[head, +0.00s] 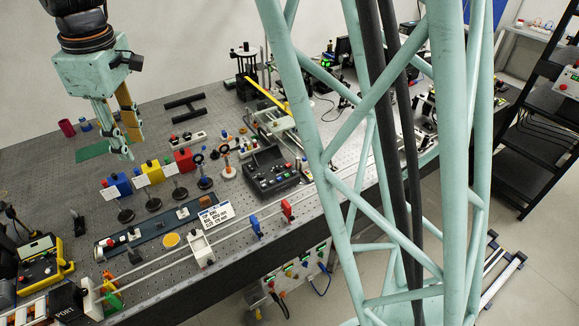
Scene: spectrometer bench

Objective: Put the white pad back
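My gripper (130,146) hangs at the upper left, fingers pointing down, over the bench near a flat green mat (92,151). An orange-tan surface shows along its right finger; I cannot tell if it is part of the finger or something held. No white pad can be picked out for certain. A white block (199,248) stands on the long rail at the front of the bench. A white card with dark print (216,214) lies behind it. Both are well away from my gripper, which hides the bench behind its fingers.
Blue (120,184), yellow (153,171) and red (184,159) blocks with white tags stand right of and below my gripper. Round black stands are in front of them. A dark control box (270,172) sits mid-bench.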

